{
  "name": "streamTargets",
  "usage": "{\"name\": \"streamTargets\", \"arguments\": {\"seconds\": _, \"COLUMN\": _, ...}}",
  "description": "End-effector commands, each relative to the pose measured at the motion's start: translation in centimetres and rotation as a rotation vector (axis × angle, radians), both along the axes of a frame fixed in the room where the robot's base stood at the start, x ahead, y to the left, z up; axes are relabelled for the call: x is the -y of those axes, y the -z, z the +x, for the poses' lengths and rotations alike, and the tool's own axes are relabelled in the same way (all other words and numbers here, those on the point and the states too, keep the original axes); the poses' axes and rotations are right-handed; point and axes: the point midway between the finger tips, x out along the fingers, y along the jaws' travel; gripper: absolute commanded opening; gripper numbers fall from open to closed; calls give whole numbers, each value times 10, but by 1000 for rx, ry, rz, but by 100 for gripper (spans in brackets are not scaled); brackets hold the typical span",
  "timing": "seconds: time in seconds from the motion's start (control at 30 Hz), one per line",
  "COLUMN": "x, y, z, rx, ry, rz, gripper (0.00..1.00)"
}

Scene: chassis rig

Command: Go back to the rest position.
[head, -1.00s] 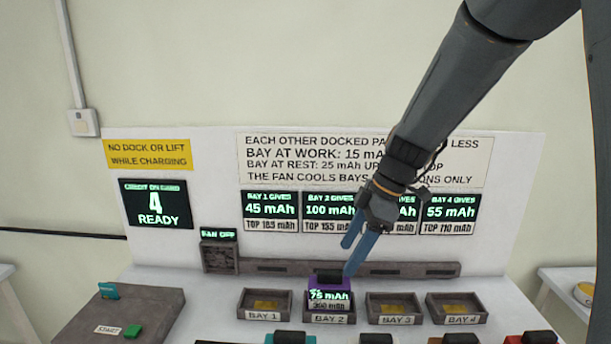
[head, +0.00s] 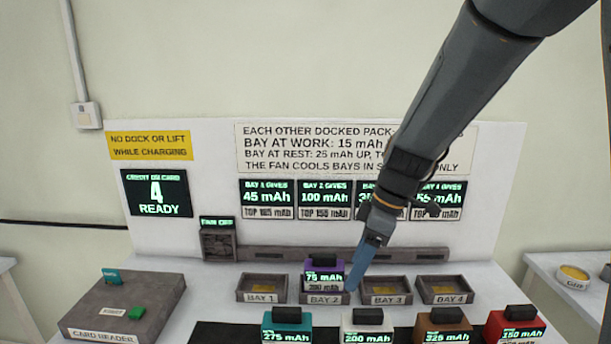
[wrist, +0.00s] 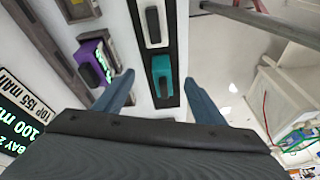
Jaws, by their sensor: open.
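My gripper (head: 358,270) has blue fingers and hangs in front of the bay row, just right of the purple pack in the head view. In the wrist view its two fingers (wrist: 160,98) are spread apart with nothing held between them. The purple pack (head: 324,272) reads 75 mAh and sits in bay 2 (head: 325,299). It also shows at the left in the wrist view (wrist: 92,60). Bay 1 (head: 262,298), bay 3 (head: 386,300) and bay 4 (head: 445,298) are empty.
Teal (head: 287,322), white (head: 368,324), brown (head: 447,322) and red (head: 515,324) packs stand along the front. A card reader (head: 130,300) is at the left. A side table (head: 548,268) with a round dish is at the right. The panel reads READY, fan off.

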Motion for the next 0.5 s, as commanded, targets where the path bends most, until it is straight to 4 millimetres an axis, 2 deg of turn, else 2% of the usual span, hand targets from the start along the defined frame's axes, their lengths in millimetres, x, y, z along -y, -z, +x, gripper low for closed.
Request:
{"name": "streamTargets", "arguments": {"seconds": 0.27, "x": 26, "y": 43, "z": -25, "rx": -67, "ry": 316, "rz": -84, "gripper": 64}}
{"name": "streamTargets", "arguments": {"seconds": 0.5, "x": 58, "y": 96, "z": -62, "rx": -108, "ry": 765, "rz": -166, "gripper": 64}}
